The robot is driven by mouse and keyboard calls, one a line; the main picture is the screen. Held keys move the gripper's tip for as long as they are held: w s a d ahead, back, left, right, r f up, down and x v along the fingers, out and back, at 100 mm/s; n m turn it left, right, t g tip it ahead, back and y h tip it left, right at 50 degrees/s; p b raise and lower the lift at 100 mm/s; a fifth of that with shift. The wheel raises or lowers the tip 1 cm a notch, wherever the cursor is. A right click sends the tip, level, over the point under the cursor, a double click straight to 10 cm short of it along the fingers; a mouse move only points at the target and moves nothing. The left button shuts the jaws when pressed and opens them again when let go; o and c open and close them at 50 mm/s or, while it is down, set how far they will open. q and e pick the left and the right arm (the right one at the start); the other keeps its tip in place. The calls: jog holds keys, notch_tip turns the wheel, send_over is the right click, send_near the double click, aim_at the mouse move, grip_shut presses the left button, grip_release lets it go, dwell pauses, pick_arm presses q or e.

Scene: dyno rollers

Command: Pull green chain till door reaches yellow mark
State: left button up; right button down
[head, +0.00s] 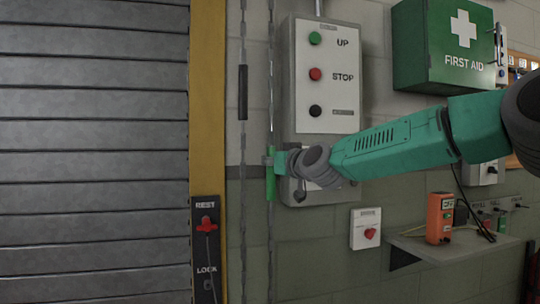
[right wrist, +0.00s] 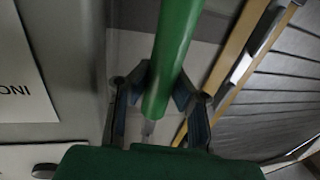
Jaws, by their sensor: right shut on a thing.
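The green chain grip (head: 270,184) hangs on the chain just right of the yellow door post (head: 208,100). My right gripper (head: 270,160) is shut on this green grip. In the right wrist view the green grip (right wrist: 172,60) runs between the two fingers of the gripper (right wrist: 160,98). The grey slatted roller door (head: 90,130) fills the left of the head view; its bottom edge is not seen. A second chain with a black grip (head: 243,92) hangs to the left of the green one. No yellow mark can be made out for certain. My left gripper is not in view.
A control box (head: 328,75) with UP and STOP buttons is on the wall close behind my right gripper. A first aid box (head: 445,45) and a shelf (head: 440,243) with an orange device (head: 439,218) are to the right.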

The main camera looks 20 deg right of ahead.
jog(key=shift+f, duration=0.95)
jog(key=c, duration=1.3)
grip_release()
jog(key=shift+c, duration=0.2)
jog(key=shift+r, duration=0.15)
jog(key=shift+d, duration=0.1)
jog(key=shift+s+d, duration=0.1)
jog(key=shift+s, duration=0.4)
jog(key=v, duration=1.1)
